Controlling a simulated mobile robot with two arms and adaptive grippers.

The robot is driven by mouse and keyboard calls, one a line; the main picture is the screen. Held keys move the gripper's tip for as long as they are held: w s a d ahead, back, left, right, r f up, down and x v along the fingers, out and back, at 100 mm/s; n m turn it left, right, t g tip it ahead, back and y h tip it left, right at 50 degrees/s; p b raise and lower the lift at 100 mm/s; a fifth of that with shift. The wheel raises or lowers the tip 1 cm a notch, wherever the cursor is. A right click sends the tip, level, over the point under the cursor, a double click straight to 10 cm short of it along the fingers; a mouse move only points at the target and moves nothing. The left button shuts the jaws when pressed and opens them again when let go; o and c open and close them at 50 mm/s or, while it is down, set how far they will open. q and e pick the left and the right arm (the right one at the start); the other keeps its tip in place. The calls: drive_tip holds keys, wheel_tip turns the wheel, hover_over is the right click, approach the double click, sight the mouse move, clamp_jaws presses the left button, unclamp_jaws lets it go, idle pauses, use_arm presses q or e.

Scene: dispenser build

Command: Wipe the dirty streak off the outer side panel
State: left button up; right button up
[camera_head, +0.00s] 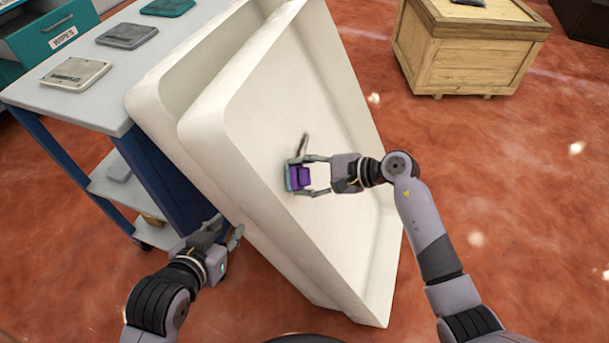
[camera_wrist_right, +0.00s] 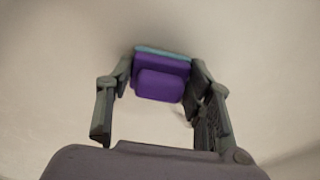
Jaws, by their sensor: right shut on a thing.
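The large cream-white panel (camera_head: 265,110) with raised edges leans tilted against the workbench. My right gripper (camera_head: 304,178) is shut on a purple wiper with a teal pad (camera_head: 299,179). The wiper (camera_wrist_right: 161,78) is held between both fingers in the right wrist view, its teal side against or very close to the panel's inner face; I cannot tell if it touches. A short brownish streak (camera_head: 304,144) shows on the panel just above the wiper. My left gripper (camera_head: 226,232) is empty beside the panel's lower left edge, its fingers apart.
A teal drawer cabinet (camera_head: 60,40) is behind. A wooden crate (camera_head: 470,60) stands at the upper right. The red floor right of the panel is clear.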

use_arm(q)
drive_tip(key=shift+w+d+r, duration=0.1)
drive_tip(key=shift+w+r, duration=0.15)
use_arm(e)
drive_tip(key=shift+a, duration=0.1)
use_arm(q)
drive_tip(key=shift+w+r+t, duration=0.1)
drive_tip(key=shift+w+t, duration=0.05)
drive_tip(key=shift+t, duration=0.15)
